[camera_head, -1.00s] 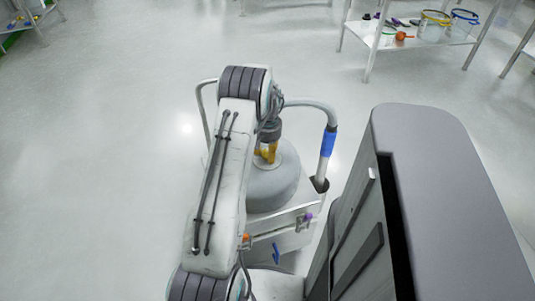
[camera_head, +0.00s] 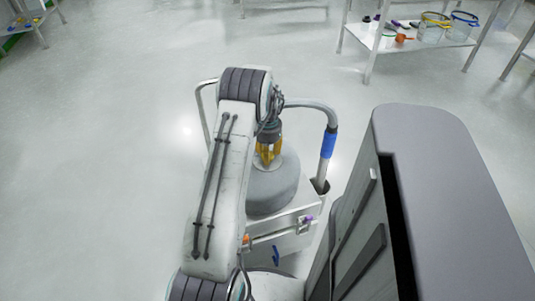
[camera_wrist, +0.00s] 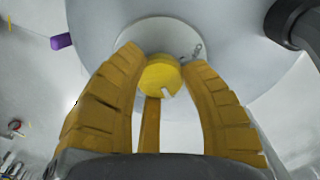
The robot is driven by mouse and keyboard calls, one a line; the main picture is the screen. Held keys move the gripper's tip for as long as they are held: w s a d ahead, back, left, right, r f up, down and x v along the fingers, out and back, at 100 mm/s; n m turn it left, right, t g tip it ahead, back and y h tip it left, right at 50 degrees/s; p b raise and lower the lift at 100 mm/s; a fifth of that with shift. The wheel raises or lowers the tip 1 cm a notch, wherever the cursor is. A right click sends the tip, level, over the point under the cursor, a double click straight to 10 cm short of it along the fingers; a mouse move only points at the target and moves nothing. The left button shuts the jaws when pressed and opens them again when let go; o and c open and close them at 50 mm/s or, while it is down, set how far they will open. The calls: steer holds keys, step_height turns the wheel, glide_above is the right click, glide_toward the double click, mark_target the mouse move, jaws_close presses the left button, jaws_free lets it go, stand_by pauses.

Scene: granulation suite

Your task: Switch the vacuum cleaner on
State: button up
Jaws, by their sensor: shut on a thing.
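The vacuum cleaner (camera_head: 283,188) stands below my arm, with a grey rounded top and a pale box-like lower part. In the wrist view its grey top (camera_wrist: 225,25) carries a round pale plate (camera_wrist: 178,36) with a yellow knob (camera_wrist: 157,74). The knob has a small white mark near its lower right edge. My gripper (camera_head: 268,154) points down at this plate. My arm hides part of the cleaner's left side in the head view.
A grey hose with a blue band (camera_head: 328,146) rises at the cleaner's right, and a tubular handle (camera_head: 200,100) stands behind. A large grey cabinet-like body (camera_head: 440,170) is close on the right. A shelf (camera_head: 400,41) with buckets stands at the back right. Floor at left is clear.

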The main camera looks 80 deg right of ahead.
steer(key=shift+a+f, duration=0.1)
steer(key=o, duration=1.2)
step_height(320, 180, up, 12)
stand_by(0.8)
